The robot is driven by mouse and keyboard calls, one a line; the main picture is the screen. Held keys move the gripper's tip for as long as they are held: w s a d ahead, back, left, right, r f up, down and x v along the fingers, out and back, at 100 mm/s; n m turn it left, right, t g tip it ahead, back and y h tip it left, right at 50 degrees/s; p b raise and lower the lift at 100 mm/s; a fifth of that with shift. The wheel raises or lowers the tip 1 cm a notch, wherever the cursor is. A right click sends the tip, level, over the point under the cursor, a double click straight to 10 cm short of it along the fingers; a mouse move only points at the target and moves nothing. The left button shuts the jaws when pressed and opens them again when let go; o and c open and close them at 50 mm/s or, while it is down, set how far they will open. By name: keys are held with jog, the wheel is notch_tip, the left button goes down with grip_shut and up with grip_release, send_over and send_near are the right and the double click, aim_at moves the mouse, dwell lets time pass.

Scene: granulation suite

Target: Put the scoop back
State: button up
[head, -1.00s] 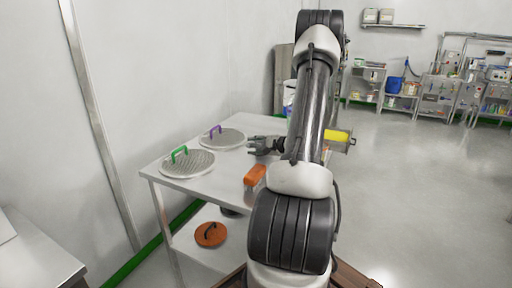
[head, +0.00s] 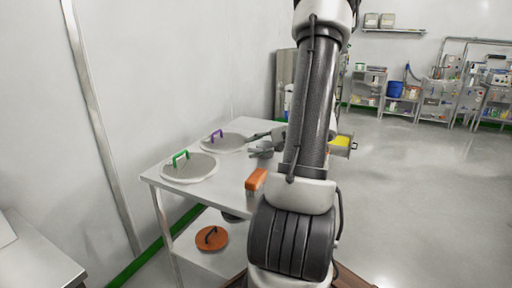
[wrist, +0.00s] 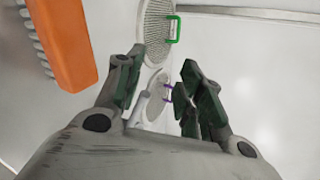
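I cannot pick out a scoop with certainty in either view. My gripper (head: 255,144) is over the far part of the steel table, close to the purple-handled mesh disc (head: 222,142). In the wrist view its fingers (wrist: 160,72) stand apart, and I see nothing clearly gripped. A pale, narrow thing (wrist: 139,108) shows beyond the left finger; I cannot tell what it is. A yellow thing with a grey end (head: 341,143) shows right of my arm, partly hidden by it.
A green-handled mesh disc (head: 188,168) and an orange brush (head: 256,180) are on the steel table (head: 205,197). An orange lid (head: 211,238) lies on its lower shelf. A wall stands behind the table at the left. Open floor is at the right.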

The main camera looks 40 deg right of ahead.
jog(key=s+a+r+n+g+y, duration=0.1)
jog(key=s+a+r+n+g, duration=0.25)
jog(key=a, duration=0.55)
jog(key=s+a+r+n+g, duration=0.3)
jog(key=s+a+n, duration=0.15)
jog(key=a, duration=0.35)
jog(key=s+a+r+n+h, duration=0.1)
jog(key=s+r+n+h, duration=0.5)
jog(key=s+n, duration=0.2)
jog(key=shift+s+a+g, duration=0.3)
jog(key=shift+s+g, duration=0.05)
jog(key=shift+s, duration=0.45)
